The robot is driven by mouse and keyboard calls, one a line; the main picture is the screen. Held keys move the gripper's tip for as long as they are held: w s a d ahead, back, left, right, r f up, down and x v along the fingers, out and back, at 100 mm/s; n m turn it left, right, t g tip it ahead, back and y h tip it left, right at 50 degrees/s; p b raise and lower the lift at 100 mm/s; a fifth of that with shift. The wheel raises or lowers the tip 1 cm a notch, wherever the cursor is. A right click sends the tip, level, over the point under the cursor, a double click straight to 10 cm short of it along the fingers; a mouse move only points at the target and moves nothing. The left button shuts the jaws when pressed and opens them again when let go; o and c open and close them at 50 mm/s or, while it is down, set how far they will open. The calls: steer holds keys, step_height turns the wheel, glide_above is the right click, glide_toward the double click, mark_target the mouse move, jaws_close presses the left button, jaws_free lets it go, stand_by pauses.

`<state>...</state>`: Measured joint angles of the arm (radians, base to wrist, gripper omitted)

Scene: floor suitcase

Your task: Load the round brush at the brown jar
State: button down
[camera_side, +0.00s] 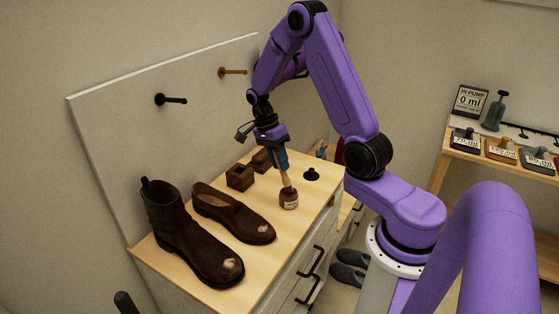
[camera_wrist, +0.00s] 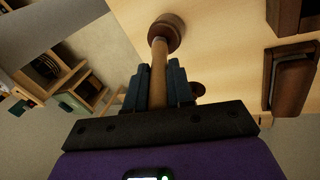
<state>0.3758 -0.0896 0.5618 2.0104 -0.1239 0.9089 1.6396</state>
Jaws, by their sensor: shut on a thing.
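My gripper (camera_side: 281,163) is shut on the wooden handle of the round brush (camera_side: 286,181), which points down, slightly tilted. It holds the handle between its dark blue fingers in the wrist view (camera_wrist: 158,75). The small brown jar with a pale label (camera_side: 289,203) stands on the cabinet top directly below the gripper. The brush's lower end meets the jar's mouth; I cannot tell how deep it sits, and its bristles are hidden. A brown boot (camera_side: 185,235) and a brown low shoe (camera_side: 234,212) stand to the left, each with a pale scuffed toe.
Two brown wooden blocks (camera_side: 240,177) stand behind and left of the jar. A small black knobbed item (camera_side: 311,175) is at its right. Two pegs (camera_side: 171,99) stick out of the backboard. The cabinet top's front edge (camera_side: 292,252) is close to the jar.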

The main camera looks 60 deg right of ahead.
stand_by(0.3)
steer(key=shift+r, duration=3.5)
